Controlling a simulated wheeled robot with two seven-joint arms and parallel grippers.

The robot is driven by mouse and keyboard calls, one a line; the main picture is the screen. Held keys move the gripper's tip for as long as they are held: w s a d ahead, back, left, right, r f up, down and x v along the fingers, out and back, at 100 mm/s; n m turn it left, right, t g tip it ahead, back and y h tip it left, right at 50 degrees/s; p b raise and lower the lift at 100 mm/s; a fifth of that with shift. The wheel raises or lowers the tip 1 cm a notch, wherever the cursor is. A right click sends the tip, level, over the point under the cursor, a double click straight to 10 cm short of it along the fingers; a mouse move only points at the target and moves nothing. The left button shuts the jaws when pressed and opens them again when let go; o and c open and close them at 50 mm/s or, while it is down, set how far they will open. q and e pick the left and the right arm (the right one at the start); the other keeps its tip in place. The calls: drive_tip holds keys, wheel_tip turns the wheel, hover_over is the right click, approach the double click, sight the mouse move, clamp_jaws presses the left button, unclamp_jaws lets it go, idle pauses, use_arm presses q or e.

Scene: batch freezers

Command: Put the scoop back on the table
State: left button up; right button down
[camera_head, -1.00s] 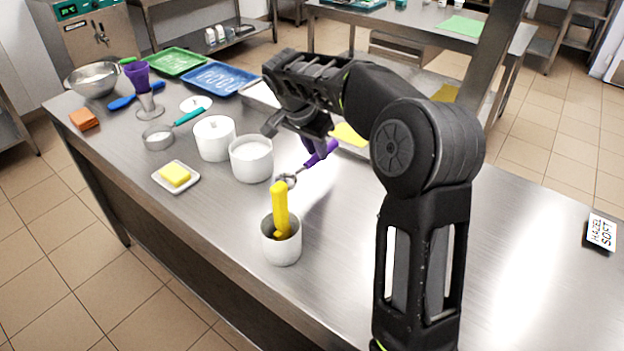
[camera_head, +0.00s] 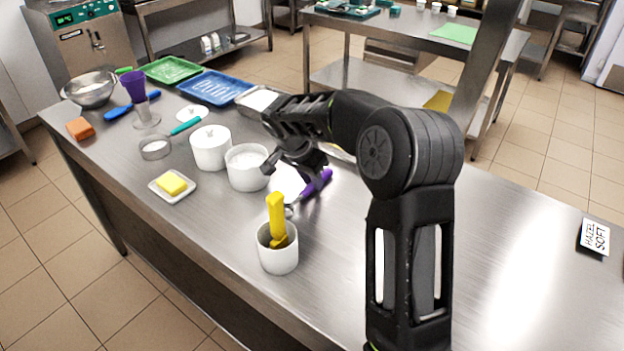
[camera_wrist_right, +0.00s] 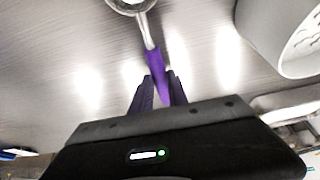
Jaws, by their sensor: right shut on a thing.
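The scoop has a purple handle (camera_head: 318,183) and a metal head that lies partly behind the yellow-handled tool in the head view. My right gripper (camera_head: 308,170) is shut on the scoop's handle, low over the steel table (camera_head: 490,270). In the right wrist view the purple handle (camera_wrist_right: 158,78) sits between the two dark fingers (camera_wrist_right: 158,92), and the metal head (camera_wrist_right: 130,5) is cut by the top edge. I cannot tell whether the scoop touches the table. My left gripper is not in view.
A white cup (camera_head: 278,256) with a yellow-handled tool (camera_head: 276,215) stands close in front of the scoop. White pots (camera_head: 247,168) (camera_head: 210,148) and a butter dish (camera_head: 172,186) stand to the left. The table's right part is clear up to a small sign (camera_head: 595,237).

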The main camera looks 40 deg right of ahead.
sight(306, 190)
drive_tip(key=c, duration=1.3)
unclamp_jaws()
drive_tip(key=shift+f, duration=0.3)
drive_tip(key=shift+c, duration=0.2)
drive_tip(key=shift+o, duration=0.3)
drive_tip(key=b+v, duration=0.1)
drive_tip(key=v, duration=0.6)
drive_tip(key=shift+r, duration=0.4)
